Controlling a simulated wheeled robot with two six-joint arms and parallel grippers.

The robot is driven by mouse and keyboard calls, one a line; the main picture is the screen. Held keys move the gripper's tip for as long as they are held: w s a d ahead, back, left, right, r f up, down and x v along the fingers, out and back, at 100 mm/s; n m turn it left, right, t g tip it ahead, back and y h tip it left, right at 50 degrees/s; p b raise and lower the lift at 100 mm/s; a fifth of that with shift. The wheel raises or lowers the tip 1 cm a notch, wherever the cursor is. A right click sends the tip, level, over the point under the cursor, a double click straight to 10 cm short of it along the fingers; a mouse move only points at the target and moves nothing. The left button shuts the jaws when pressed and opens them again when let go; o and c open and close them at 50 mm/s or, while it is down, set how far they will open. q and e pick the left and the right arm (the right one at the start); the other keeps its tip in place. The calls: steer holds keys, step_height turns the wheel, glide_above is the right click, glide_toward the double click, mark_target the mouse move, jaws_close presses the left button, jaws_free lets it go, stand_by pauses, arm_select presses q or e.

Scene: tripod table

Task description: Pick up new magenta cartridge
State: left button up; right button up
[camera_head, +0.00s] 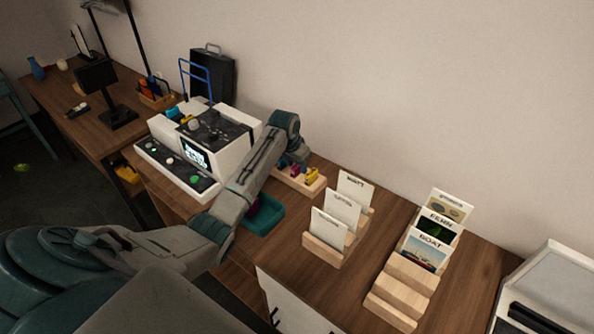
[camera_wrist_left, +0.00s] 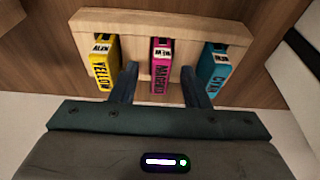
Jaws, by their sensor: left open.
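The new magenta cartridge (camera_wrist_left: 161,62) stands in the middle slot of a light wooden rack (camera_wrist_left: 135,22) in the left wrist view. A yellow cartridge (camera_wrist_left: 104,66) is on its left and a cyan one (camera_wrist_left: 214,70) on its right. My left gripper (camera_wrist_left: 159,80) is open, with one finger on each side of the magenta cartridge. I cannot tell whether the fingers touch it. In the head view the rack (camera_head: 318,186) is partly hidden by my left arm, with magenta and yellow cartridges (camera_head: 312,174) showing. My right gripper is not in view.
A white printer (camera_head: 225,128) stands left of the rack, with a teal tray (camera_head: 265,222) in front. Wooden card holders (camera_head: 323,248) with upright cards are to the right. A wall runs behind the table.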

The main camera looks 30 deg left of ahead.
arm_select(q)
jaws_close()
steer(key=shift+r, duration=0.1)
